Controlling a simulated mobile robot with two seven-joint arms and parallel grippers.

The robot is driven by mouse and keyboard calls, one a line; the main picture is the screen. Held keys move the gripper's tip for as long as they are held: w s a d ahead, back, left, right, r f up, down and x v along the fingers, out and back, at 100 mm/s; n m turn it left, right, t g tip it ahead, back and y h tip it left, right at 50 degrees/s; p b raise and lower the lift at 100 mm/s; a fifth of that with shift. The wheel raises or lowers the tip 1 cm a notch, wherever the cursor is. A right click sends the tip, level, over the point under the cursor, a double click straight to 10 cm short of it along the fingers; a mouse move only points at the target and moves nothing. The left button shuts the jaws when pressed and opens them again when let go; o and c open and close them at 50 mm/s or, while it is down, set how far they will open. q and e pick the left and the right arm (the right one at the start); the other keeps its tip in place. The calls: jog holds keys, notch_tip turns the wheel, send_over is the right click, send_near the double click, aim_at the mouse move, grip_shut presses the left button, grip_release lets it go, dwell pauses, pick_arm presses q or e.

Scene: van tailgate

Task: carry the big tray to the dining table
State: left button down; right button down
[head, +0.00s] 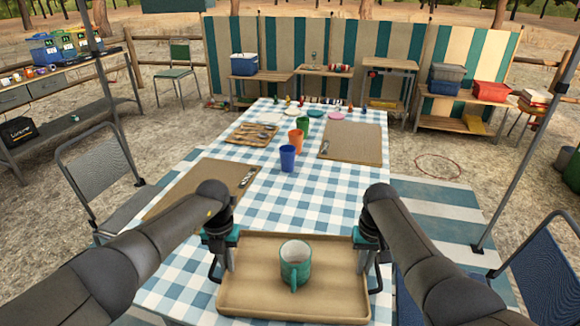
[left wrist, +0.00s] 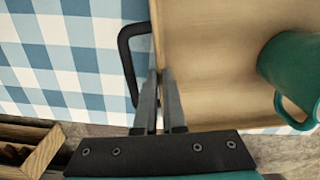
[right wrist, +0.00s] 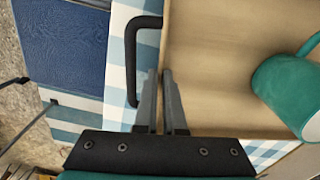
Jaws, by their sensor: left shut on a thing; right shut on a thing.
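The big tray (head: 250,300) is wooden, with a raised rim and black side handles, and lies level at the near end of the dining table (head: 205,262). I cannot tell whether it touches the cloth. A green mug (head: 295,264) stands upright on it. My left gripper (head: 222,264) is shut on the tray's left side; in the left wrist view its fingers (left wrist: 162,78) meet the rim beside the handle (left wrist: 130,62). My right gripper (head: 369,264) is shut on the right side; its fingers (right wrist: 162,78) meet the rim beside the other handle (right wrist: 132,60).
Blue (head: 288,158), orange (head: 296,140) and green (head: 303,126) cups stand mid-table. A cutlery tray (head: 252,134), a left board (head: 190,185) and a right board (head: 352,150) lie around them. Chairs (head: 110,175) flank the table.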

pick_arm(q)
jog(key=shift+f+b, duration=0.55)
jog(key=shift+f, duration=0.05)
pick_arm(e)
jog(key=shift+f, duration=0.6)
pick_arm(q)
jog(key=c, duration=1)
grip_release()
pick_arm(e)
jog(key=c, duration=1)
grip_release()
pick_arm(q)
jog(key=shift+r, duration=0.15)
pick_arm(e)
jog(key=shift+r, duration=0.15)
